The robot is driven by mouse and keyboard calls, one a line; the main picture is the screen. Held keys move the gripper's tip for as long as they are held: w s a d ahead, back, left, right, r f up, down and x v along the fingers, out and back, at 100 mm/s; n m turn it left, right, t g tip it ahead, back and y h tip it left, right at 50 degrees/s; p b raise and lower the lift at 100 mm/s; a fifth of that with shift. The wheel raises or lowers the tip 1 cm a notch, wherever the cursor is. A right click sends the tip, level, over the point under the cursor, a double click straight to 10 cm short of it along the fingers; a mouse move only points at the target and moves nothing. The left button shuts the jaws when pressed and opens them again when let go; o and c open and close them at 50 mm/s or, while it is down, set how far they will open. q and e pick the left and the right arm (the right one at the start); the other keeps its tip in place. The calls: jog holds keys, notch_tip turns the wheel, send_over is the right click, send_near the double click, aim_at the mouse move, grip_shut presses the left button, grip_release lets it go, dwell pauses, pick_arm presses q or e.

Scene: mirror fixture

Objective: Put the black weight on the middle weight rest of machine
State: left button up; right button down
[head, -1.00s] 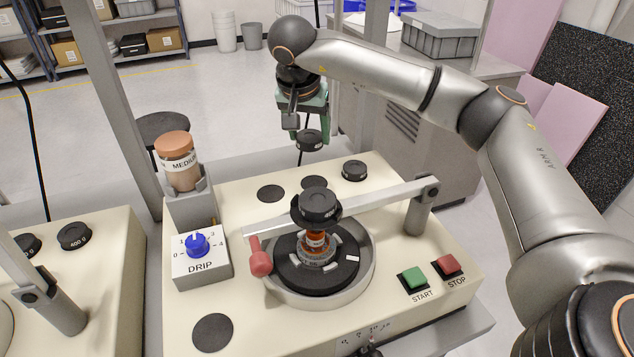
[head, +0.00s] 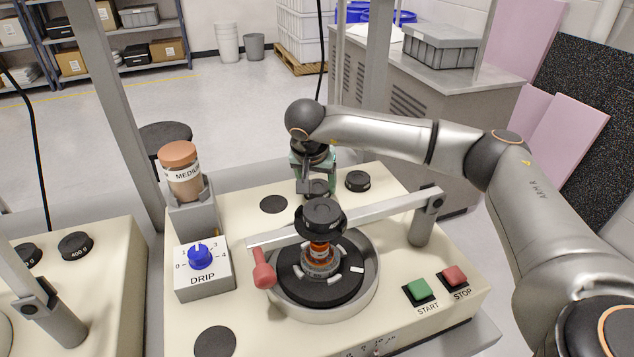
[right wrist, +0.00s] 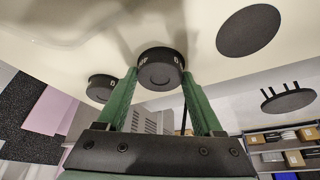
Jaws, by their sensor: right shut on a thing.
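A black weight (head: 318,189) is between the green fingers of my right gripper (head: 315,181), which is shut on it. In the right wrist view, the same weight (right wrist: 161,69) sits between the fingertips, upright over the cream top. It is over the middle weight rest, which is hidden beneath it. I cannot tell whether it touches the rest. The left rest (head: 273,204) is an empty dark disc. Another black weight (head: 357,181) sits on the right rest. The cream-topped machine (head: 240,318) stands in front of me. My left gripper is not in view.
In front of the held weight, a grey lever arm (head: 390,209) with a red handle (head: 264,274) crosses the machine. A black weight (head: 321,216) sits above the lever and round dish (head: 366,298). The medium bottle (head: 181,170) and DRIP box (head: 204,272) stand left.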

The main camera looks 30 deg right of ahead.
jog(key=shift+r, duration=0.1)
jog(key=shift+c, duration=0.2)
grip_release()
jog(key=shift+a+r, duration=0.15)
jog(key=shift+r, duration=0.2)
jog(key=v, duration=1.1)
jog(key=shift+r, duration=0.15)
